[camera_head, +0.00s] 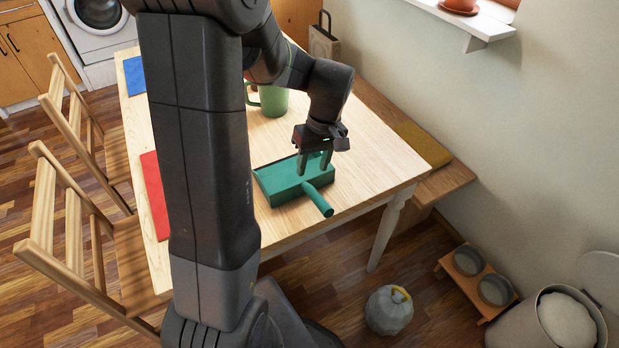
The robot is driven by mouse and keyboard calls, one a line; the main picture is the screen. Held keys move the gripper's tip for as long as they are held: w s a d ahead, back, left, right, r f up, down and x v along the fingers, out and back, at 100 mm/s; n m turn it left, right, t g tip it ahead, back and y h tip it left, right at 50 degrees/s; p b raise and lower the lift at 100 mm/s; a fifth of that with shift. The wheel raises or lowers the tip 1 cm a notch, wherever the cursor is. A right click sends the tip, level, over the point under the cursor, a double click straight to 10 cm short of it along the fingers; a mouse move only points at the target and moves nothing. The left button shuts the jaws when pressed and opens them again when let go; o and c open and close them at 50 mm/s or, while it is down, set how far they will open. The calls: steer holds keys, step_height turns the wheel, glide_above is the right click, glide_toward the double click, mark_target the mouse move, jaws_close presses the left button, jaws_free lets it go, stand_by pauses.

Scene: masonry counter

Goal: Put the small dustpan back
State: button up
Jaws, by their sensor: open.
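A small green dustpan (285,184) lies on the wooden table near its front right corner. Its round handle (319,200) points toward the front right and its pan spreads to the left. My gripper (315,178) is open, with its fingers pointing down at the dustpan where the handle meets the pan. I cannot tell whether the fingers touch it. My arm hides part of the table to the left and behind.
A green mug (272,100) stands behind the dustpan. Red (154,190) and blue (134,75) mats lie along the table's left side, beside wooden chairs. A bench (440,183) runs along the wall. A grey round object (388,312) and a bowl stand (478,283) are on the floor.

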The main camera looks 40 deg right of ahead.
steer(key=shift+d+r, duration=0.15)
steer(key=shift+r, duration=0.7)
steer(key=shift+d+r, duration=0.15)
steer(key=shift+r, duration=0.7)
steer(key=shift+c, duration=1)
steer(key=shift+s+d, duration=0.1)
steer(key=shift+s, duration=0.05)
